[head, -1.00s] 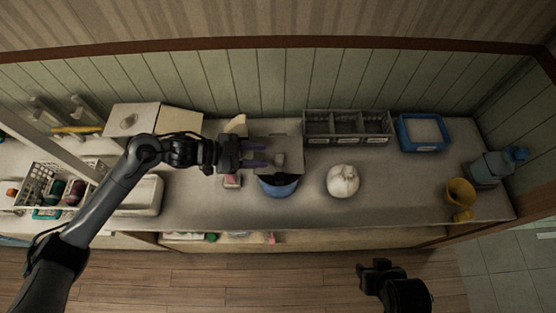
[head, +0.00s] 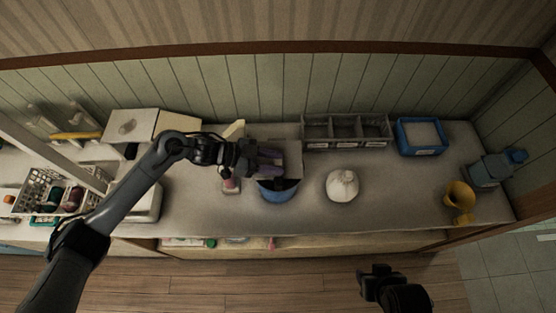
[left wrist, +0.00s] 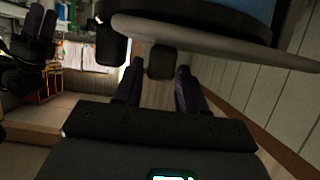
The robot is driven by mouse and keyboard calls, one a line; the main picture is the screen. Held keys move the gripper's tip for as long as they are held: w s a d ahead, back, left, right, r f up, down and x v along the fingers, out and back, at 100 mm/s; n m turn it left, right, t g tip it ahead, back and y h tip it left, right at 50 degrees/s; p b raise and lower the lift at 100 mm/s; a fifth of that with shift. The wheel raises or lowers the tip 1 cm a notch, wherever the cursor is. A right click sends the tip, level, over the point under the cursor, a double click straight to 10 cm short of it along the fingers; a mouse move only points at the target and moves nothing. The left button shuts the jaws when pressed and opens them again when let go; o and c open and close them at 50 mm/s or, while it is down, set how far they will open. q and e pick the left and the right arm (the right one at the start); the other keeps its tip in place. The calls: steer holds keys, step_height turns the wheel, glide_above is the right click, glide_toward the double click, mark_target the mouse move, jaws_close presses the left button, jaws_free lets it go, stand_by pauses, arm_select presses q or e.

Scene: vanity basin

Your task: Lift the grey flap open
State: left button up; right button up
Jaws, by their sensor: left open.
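The grey flap (head: 292,151) is a flat, squarish plate at the back of a round blue bin (head: 279,195) on the counter. A dark strip shows between the flap and the bin's front rim; I cannot tell the flap's exact angle. My left gripper (head: 271,161) is open, its purple fingers over the flap's left part in the head view and hiding some of it. In the left wrist view, a grey slab (left wrist: 215,38), likely the flap, lies beyond the open fingers, with blue behind it. Contact is unclear. My right gripper (head: 374,278) is low, away from the counter.
A white garlic-shaped object (head: 342,185) stands right of the bin. A grey divided tray (head: 346,132) and blue box (head: 421,137) are behind. A yellow cup (head: 459,196) is far right. A pink item (head: 231,185) sits left of the bin.

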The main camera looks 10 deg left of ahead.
arm_select(q)
steer(key=shift+x, duration=0.8)
